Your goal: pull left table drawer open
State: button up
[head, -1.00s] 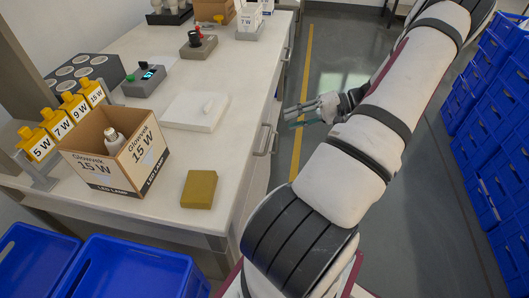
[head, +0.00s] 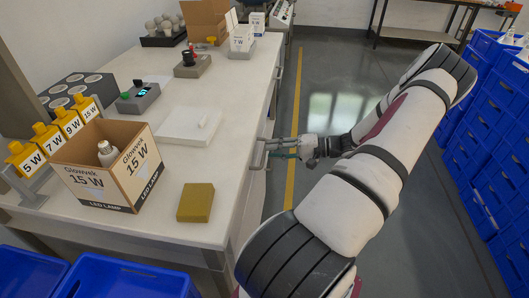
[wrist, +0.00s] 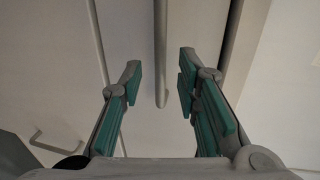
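The drawer handle (head: 257,155) is a grey bar on the right-hand front of the white table (head: 222,135). In the wrist view the handle bar (wrist: 160,55) runs down from the top edge between my fingers. My gripper (head: 271,147) is at the handle in the head view. My gripper (wrist: 160,85) is open, with a teal-padded finger on each side of the bar and visible gaps to both. The drawer front (wrist: 130,35) lies behind the bar and looks closed. My fingertips partly cover the handle in the head view.
Another handle (wrist: 55,143) shows at lower left in the wrist view. On the table are a Glowvek carton (head: 112,170), a yellow block (head: 196,202) and a white pad (head: 190,126). Blue crates (head: 490,130) stand at right. The aisle floor (head: 335,100) is clear.

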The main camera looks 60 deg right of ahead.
jog(key=shift+x, duration=1.8)
grip_shut()
